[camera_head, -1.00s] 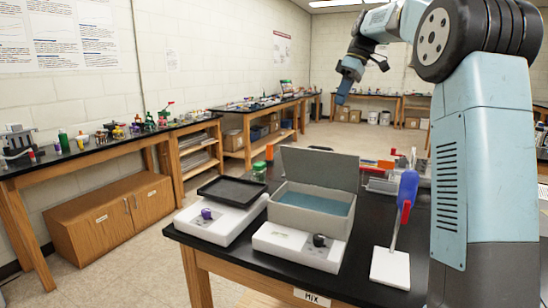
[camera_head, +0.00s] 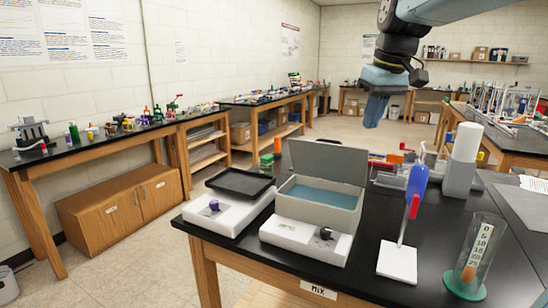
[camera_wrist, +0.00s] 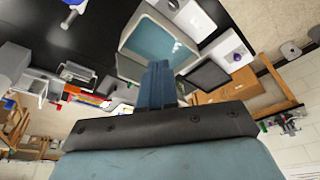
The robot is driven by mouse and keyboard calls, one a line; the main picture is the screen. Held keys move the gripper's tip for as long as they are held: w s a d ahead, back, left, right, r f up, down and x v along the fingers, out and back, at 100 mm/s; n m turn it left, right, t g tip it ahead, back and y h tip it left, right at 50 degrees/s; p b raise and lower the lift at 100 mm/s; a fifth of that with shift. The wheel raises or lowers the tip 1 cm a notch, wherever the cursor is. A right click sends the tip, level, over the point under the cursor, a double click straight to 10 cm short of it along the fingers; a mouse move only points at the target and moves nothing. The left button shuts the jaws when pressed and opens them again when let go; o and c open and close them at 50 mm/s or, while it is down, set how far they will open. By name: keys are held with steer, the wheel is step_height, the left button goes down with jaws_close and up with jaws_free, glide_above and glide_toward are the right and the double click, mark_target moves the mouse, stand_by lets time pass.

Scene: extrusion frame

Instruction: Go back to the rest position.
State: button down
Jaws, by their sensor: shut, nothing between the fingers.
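My gripper (camera_head: 375,110) hangs in the air above the far side of the black table, with its blue fingers pointing down. In the wrist view my gripper (camera_wrist: 157,80) has its blue fingers together with nothing between them. It touches no object. Part of my arm crosses the top right of the head view.
On the black table (camera_head: 450,230) stand a grey box (camera_head: 316,208) with raised lid, a white device with a black tray (camera_head: 240,183), a blue-handled tool on a white base (camera_head: 397,262) and a clear cylinder (camera_head: 474,262). Open floor (camera_head: 120,245) lies left.

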steer(key=s+d+f+m+t, duration=0.1)
steer(key=s+f+m, duration=0.1)
steer(key=s+f, duration=0.4)
steer(key=s+d+f+m+t+h, duration=0.1)
steer(key=s+f+m, duration=0.1)
steer(key=s+f, duration=0.5)
steer(key=s, duration=0.4)
steer(key=shift+s+m+t, duration=0.2)
steer(key=shift+m+t, duration=0.1)
